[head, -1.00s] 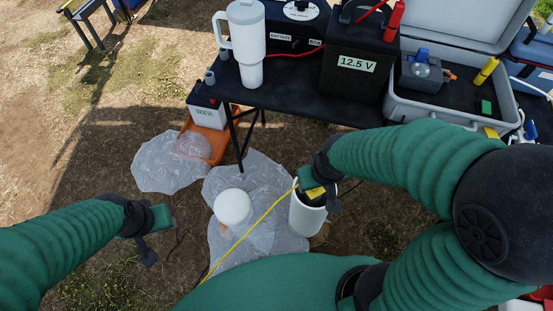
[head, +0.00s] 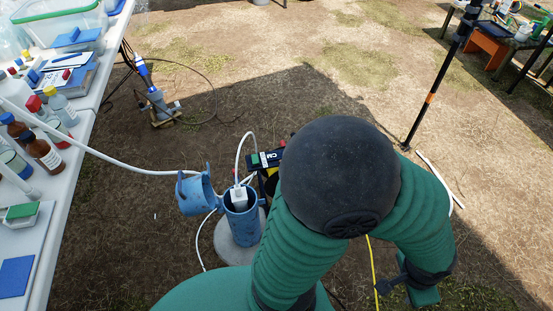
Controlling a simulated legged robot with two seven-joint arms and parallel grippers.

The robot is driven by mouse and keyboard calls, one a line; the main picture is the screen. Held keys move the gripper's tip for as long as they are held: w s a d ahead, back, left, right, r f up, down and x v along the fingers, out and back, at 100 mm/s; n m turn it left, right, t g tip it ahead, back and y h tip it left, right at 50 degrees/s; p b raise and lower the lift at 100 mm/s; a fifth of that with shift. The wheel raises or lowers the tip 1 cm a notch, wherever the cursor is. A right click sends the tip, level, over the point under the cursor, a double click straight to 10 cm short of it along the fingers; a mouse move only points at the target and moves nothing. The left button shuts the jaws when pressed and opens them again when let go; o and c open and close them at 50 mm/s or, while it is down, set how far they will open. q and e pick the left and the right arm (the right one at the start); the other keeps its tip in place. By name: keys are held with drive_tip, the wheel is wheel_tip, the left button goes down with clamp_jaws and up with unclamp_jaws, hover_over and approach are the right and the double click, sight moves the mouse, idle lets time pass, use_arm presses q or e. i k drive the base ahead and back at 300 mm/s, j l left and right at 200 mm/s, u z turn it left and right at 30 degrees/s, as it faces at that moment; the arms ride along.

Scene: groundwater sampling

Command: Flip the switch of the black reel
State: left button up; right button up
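A black object with a light "CM" label and a green patch (head: 266,159) stands on the ground at the middle, mostly hidden behind my left elbow. It may be the black reel, but I cannot tell, and no switch is visible on it. A yellow line (head: 373,262) runs down from behind my elbow. My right gripper is out of view.
A blue cylinder (head: 242,222) holding a white plug stands beside an open blue cap (head: 197,193), left of the black object. A white hose crosses from the bottle-covered table (head: 88,118) at left. A dark pole (head: 430,100) stands right. Ground beyond is mostly clear.

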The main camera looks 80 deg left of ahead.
sight(255, 158)
drive_tip(key=u, duration=3)
drive_tip(key=i+l+z, duration=0.15)
drive_tip(key=i+z, duration=0.65)
drive_tip(key=i+l, duration=0.05)
